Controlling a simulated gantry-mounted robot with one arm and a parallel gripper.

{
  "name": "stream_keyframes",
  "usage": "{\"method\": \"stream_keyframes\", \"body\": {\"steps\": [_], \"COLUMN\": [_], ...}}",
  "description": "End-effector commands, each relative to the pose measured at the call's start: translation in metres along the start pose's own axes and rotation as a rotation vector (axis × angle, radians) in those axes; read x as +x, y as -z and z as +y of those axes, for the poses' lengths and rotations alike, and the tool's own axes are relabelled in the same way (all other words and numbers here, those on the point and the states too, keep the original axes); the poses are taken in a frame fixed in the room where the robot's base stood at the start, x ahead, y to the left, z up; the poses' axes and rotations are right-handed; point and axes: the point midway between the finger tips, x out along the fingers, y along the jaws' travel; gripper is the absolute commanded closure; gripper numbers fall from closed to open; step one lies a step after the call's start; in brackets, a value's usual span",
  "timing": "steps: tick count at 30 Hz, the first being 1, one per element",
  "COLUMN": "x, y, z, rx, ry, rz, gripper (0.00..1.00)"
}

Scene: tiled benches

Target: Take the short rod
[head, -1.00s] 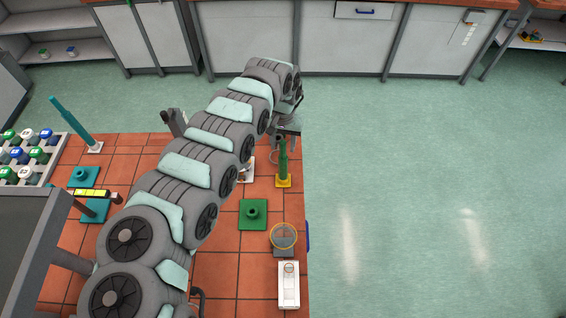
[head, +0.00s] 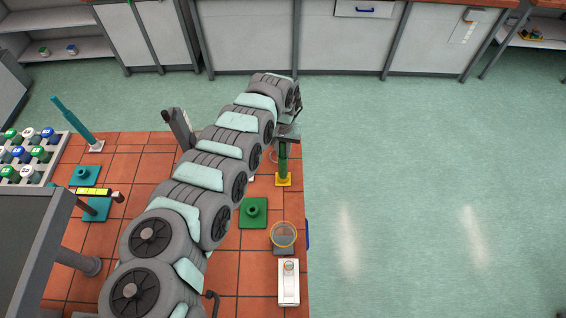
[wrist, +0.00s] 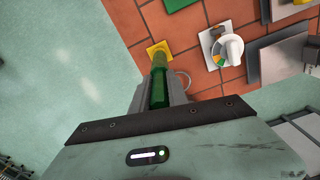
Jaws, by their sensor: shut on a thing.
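The short green rod (head: 282,163) stands upright on a yellow square base (head: 283,181) near the bench's right edge. My gripper (head: 284,138) is at the rod's upper part and hides its top in the head view. In the wrist view my gripper (wrist: 160,87) is shut on the green rod (wrist: 158,70), with a finger on each side. The rod's far end meets the yellow base (wrist: 159,48); no gap shows between them.
A green plate with a socket (head: 253,212), a round glass vessel (head: 283,235) and a white device (head: 289,283) lie nearer along the right side. A tall teal rod (head: 75,122) stands at the far left. Open floor lies right of the bench.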

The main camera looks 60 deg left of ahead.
Motion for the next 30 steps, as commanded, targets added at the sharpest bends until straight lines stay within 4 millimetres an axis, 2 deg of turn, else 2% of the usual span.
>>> {"method": "stream_keyframes", "body": {"steps": [5, 30], "x": [0.0001, 0.0001], "y": [-0.0001, -0.0002], "z": [0.0, 0.0], "rx": [0.0, 0.0], "ry": [0.0, 0.0], "rz": [0.0, -0.001], "gripper": [1.0, 1.0]}}
